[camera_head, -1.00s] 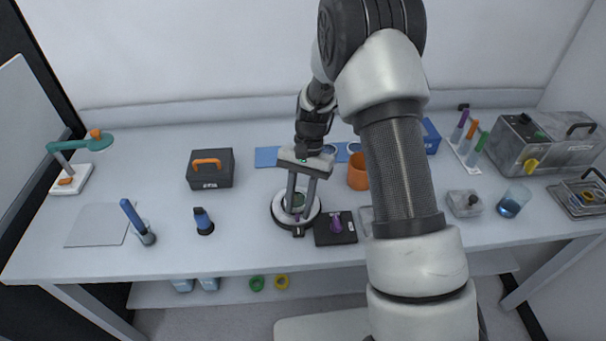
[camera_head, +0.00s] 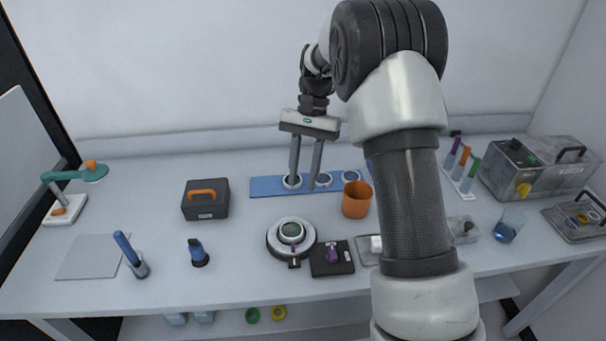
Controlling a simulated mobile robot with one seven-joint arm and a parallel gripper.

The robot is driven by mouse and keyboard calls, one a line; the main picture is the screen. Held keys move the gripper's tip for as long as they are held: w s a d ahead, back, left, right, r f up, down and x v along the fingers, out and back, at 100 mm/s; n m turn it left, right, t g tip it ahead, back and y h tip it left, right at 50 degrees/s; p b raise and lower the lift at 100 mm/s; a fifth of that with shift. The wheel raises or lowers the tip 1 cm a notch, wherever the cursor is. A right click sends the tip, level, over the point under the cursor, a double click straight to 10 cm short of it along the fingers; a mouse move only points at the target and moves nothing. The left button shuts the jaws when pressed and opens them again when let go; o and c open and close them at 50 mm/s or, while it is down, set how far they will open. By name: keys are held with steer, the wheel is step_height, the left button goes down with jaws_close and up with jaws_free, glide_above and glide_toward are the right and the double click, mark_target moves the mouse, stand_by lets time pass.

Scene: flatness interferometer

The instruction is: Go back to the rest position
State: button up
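My gripper (camera_head: 305,182) hangs with its fingers pointing down, above or in front of the blue strip with round rings. Its two fingers are apart and nothing shows between them. The round interferometer stage (camera_head: 291,257) stands below it in the picture, nearer the table's front, with a dark green disc (camera_head: 291,231) on top. My gripper is clear of the stage. My arm hides part of the table to the right.
A blue strip (camera_head: 262,186) with rings lies at the back. An orange cup (camera_head: 356,200) stands to its right. A black pad (camera_head: 331,271) with a purple piece adjoins the stage. A dark case (camera_head: 205,208) stands left. The front left table is partly clear.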

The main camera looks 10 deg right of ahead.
stand_by(0.3)
steer(key=s+d+r+n+t, duration=0.1)
steer(key=s+r, duration=0.1)
steer(key=r, duration=0.3)
steer(key=s+r+t, duration=0.1)
steer(key=s+r, duration=0.2)
steer(key=r, duration=0.1)
steer(key=s+d+r+n+t+h+p, duration=0.1)
steer(key=s+d+r+n+t, duration=0.1)
steer(key=s, duration=0.8)
steer(key=s+d+r+n+t+h+p, duration=0.1)
steer(key=s+d+r+n+t+p, duration=0.1)
steer(key=s+r+t, duration=0.3)
steer(key=s+r, duration=0.1)
steer(key=s, duration=0.3)
steer(key=shift+s+n, duration=0.35)
steer(key=shift+n, duration=0.05)
steer(key=shift+r, duration=0.1)
